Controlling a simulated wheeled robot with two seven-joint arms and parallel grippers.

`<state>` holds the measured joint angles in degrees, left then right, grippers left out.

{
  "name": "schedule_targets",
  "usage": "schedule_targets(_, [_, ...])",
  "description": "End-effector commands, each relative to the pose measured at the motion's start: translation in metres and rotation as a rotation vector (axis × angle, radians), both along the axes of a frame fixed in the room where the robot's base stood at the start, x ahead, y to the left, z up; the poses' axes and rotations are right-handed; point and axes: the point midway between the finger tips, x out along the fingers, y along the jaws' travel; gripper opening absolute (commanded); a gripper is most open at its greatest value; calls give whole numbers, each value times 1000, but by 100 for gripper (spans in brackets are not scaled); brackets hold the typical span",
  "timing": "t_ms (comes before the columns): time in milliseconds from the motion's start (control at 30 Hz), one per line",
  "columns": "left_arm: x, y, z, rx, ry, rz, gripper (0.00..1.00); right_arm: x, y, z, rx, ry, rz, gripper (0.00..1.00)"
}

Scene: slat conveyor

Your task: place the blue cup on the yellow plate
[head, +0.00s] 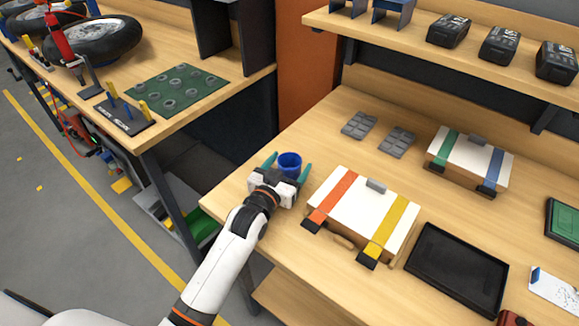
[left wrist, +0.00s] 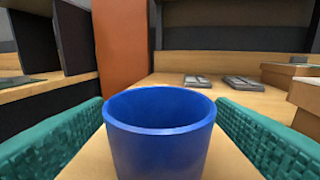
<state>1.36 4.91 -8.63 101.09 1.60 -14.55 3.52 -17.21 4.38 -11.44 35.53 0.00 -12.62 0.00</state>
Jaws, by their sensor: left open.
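The blue cup (head: 290,163) stands upright on the wooden table, near its left edge. My left gripper (head: 287,167) is open around it, with one green finger on each side. In the left wrist view the cup (left wrist: 160,133) fills the lower middle between the two fingers, with a gap visible on both sides. The cup's lower part is hidden by the gripper in the head view. No yellow plate shows in either view. My right gripper is not in view.
A white-topped case with orange and yellow straps (head: 362,213) stands close to the right of my left gripper. Behind are grey pads (head: 359,125) and another strapped case (head: 470,157). A black tray (head: 457,270) lies at the front right. Bare table lies behind the cup.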

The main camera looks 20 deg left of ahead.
Motion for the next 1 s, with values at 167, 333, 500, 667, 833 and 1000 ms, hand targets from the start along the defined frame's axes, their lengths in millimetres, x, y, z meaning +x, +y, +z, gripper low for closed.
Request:
schedule_targets(167, [9, -2, -1, 0, 0, 0, 78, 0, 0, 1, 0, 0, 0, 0])
schedule_targets(333, [9, -2, -1, 0, 0, 0, 76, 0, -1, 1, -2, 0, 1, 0])
schedule_targets(500, [9, -2, -1, 1, 0, 0, 48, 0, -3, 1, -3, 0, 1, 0])
schedule_targets(667, [9, -1, -1, 1, 0, 0, 28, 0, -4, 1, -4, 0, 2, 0])
schedule_targets(833, [9, -1, 0, 1, 0, 0, 28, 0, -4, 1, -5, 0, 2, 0])
schedule_targets(1000, [9, -1, 19, 0, -5, 0, 28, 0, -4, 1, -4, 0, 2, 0])
